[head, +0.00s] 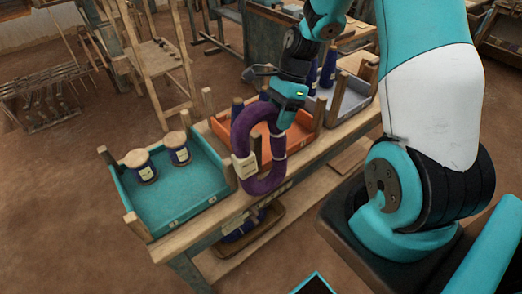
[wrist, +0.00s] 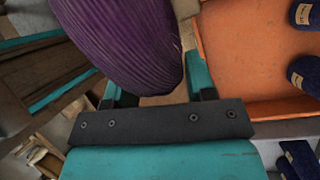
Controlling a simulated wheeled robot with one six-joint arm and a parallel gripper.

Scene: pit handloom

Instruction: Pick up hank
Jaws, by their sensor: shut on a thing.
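The purple hank (head: 241,139) is a thick oval loop with a pale paper label. It hangs upright from my gripper (head: 283,110), in front of the orange tray, over the bench's near edge. My gripper is shut on the upper part of the hank. In the wrist view the hank (wrist: 125,40) fills the upper middle as ribbed purple yarn between the fingers of my gripper (wrist: 155,90). The fingertips are partly hidden by the yarn.
A wooden frame chair (head: 160,62) stands behind.

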